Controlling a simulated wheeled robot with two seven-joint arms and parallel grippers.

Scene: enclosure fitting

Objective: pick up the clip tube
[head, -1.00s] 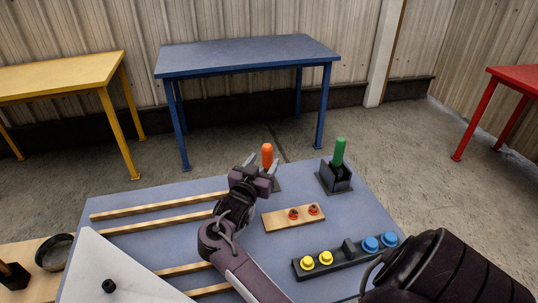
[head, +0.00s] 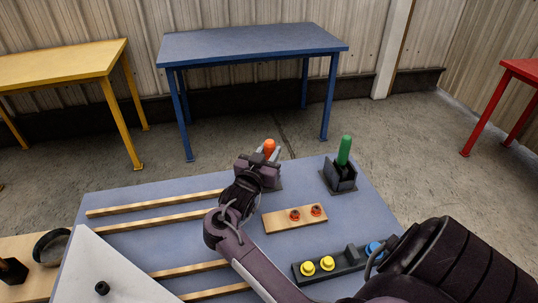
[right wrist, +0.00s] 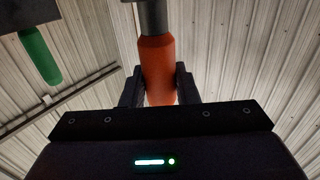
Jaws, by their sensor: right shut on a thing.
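An orange tube-shaped piece (head: 269,146) stands upright at the far edge of the blue-grey worktop; I take it for the clip tube. My right gripper (head: 267,154) is at it with one finger on each side, shut on it. In the right wrist view the orange piece (right wrist: 157,62) sits between the fingers (right wrist: 158,85), with a grey shaft (right wrist: 153,16) joined to one end. The gripper hides its lower part and most of its holder in the head view. My left gripper is not in view.
A green piece (head: 345,150) stands in a black holder (head: 340,177) to the right. Nearby are a wooden block (head: 280,222) with two orange-red parts and a black rack (head: 341,267) with yellow and blue knobs. Wooden rails (head: 155,203) lie left. A blue table (head: 250,44) stands beyond.

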